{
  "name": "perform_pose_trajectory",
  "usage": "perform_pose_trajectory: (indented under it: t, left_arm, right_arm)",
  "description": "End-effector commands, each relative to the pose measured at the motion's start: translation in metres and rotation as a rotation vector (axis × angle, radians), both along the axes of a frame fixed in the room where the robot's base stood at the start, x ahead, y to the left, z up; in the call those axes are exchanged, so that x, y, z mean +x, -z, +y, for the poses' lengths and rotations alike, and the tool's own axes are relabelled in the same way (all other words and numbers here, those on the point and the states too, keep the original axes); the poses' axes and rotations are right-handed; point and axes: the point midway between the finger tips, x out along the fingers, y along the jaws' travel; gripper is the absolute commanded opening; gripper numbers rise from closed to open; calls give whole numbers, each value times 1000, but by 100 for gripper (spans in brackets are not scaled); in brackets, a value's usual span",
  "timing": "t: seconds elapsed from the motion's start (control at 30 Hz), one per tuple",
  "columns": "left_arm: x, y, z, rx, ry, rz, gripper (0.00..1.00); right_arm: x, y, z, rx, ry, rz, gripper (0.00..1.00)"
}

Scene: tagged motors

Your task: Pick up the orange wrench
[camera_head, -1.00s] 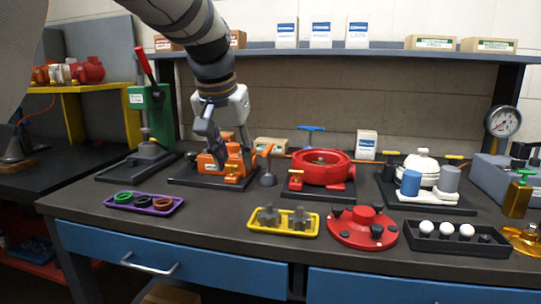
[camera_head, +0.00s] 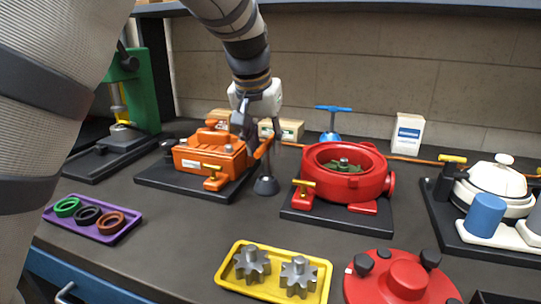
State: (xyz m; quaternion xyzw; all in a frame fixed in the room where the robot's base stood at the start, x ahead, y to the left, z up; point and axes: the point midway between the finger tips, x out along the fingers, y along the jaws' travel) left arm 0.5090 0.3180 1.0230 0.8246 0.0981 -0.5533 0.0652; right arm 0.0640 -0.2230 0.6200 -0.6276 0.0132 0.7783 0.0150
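The orange wrench (camera_head: 263,149) is at the middle left of the bench, its orange end above a small dark cone-shaped stand (camera_head: 266,186). My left gripper (camera_head: 261,136) points down from above, right at the wrench. Its fingers look spread, with the wrench's upper part close to or between them; contact cannot be made out. The gripper partly hides the wrench's top. My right gripper is out of view.
An orange motor housing (camera_head: 209,156) on a black base stands just left of the stand. A red round housing (camera_head: 345,172) stands to the right. A yellow tray (camera_head: 222,280) with grey gears and a purple tray (camera_head: 66,228) with rings lie in front.

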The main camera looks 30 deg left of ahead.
Motion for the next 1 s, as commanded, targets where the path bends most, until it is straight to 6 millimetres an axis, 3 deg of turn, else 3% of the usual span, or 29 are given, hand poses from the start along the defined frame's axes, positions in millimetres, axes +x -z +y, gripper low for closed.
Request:
perform_pose_trajectory:
  t: [0.17, 0.33, 0.57, 0.73, 1.0]
  left_arm:
    - [8, 17, 2, 0, 0, 1, 34]
    - [20, 49, 4, -2, -1, 4, 34]
    - [23, 50, 5, -2, -1, -8, 34]
    - [23, 50, 5, -2, -1, -8, 0]
    - [23, 51, 5, -2, -1, -6, 0]
  right_arm:
    - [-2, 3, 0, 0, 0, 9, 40]
    - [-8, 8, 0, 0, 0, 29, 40]
    - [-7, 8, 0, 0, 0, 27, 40]
    - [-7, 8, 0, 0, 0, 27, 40]
    - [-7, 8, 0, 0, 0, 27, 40]
